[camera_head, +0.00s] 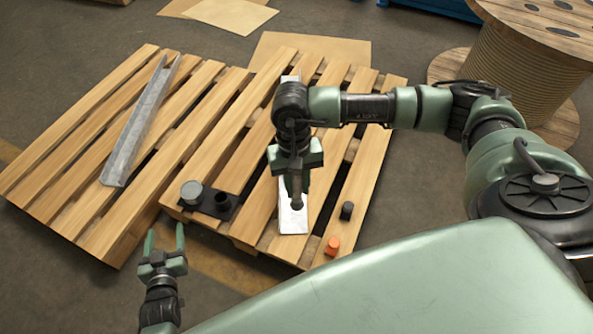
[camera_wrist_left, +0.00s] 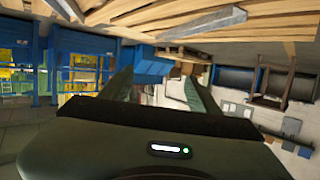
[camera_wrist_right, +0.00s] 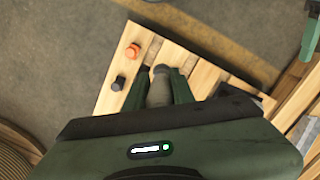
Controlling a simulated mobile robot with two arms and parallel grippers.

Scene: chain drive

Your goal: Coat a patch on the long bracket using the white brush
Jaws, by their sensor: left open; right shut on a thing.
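My right gripper (camera_head: 296,178) points down over the right pallet, shut on a grey-brown handled thing (camera_head: 297,202), which I take to be the brush. It also shows between the fingers in the right wrist view (camera_wrist_right: 160,85); its bristles are hidden. A flat pale metal plate (camera_head: 292,222) lies under it; contact cannot be told. A long grey metal channel (camera_head: 140,125) lies lengthwise on the left pallet; I cannot tell which metal piece is the long bracket. My left gripper (camera_head: 165,240) is open and empty, in front of the left pallet.
A dark tray (camera_head: 221,213) with a grey round can (camera_head: 191,192) and a black cup (camera_head: 222,201) sits on the right pallet. A black piece (camera_head: 347,210) and an orange piece (camera_head: 333,246) stand right of the plate. A wooden cable reel (camera_head: 525,75) stands at right.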

